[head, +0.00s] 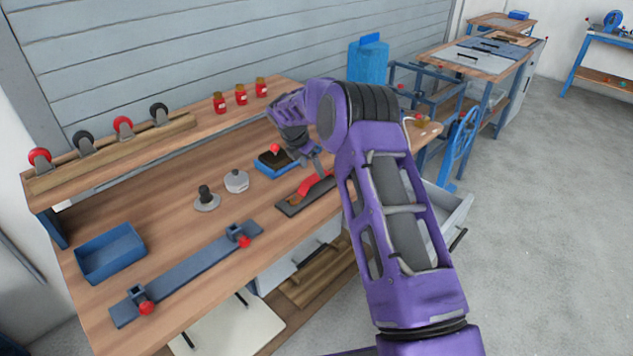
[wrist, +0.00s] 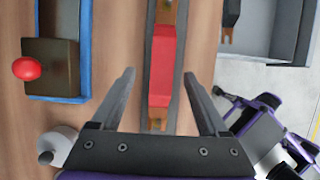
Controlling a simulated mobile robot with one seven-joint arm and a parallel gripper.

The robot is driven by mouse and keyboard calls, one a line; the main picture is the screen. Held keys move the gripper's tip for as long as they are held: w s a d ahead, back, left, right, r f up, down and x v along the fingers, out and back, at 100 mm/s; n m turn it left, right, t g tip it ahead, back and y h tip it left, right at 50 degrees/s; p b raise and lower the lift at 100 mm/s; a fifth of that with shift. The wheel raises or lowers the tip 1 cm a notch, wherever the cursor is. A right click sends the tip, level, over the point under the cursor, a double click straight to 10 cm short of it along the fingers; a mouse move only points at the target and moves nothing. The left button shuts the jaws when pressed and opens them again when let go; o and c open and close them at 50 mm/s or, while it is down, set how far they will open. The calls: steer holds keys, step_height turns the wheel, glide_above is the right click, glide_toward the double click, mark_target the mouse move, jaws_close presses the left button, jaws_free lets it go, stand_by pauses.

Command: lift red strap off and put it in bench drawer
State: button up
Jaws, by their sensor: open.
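The red strap (head: 308,186) lies along a dark channel-shaped holder (head: 290,208) on the wooden bench. In the wrist view the strap (wrist: 162,60) lies over a brown piece whose ends show above and below it. My gripper (wrist: 160,103) is open and empty, with one finger on each side of the strap's near part in the picture; contact cannot be told. In the head view my arm partly hides the holder. The bench drawer (head: 452,203) is pulled out at the bench's right; its grey inside (wrist: 278,28) shows in the wrist view.
A dark piece with a brown end (wrist: 230,22) shows at the drawer's left side. A blue tray (head: 272,170) with a red-knobbed block sits left of the strap.

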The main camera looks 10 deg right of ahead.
mark_target(317, 177)
steer(key=x, duration=0.3)
steer(key=shift+s+d+f, duration=0.1)
steer(key=shift+d+f, duration=0.05)
steer(key=shift+f, duration=0.25)
jaws_close()
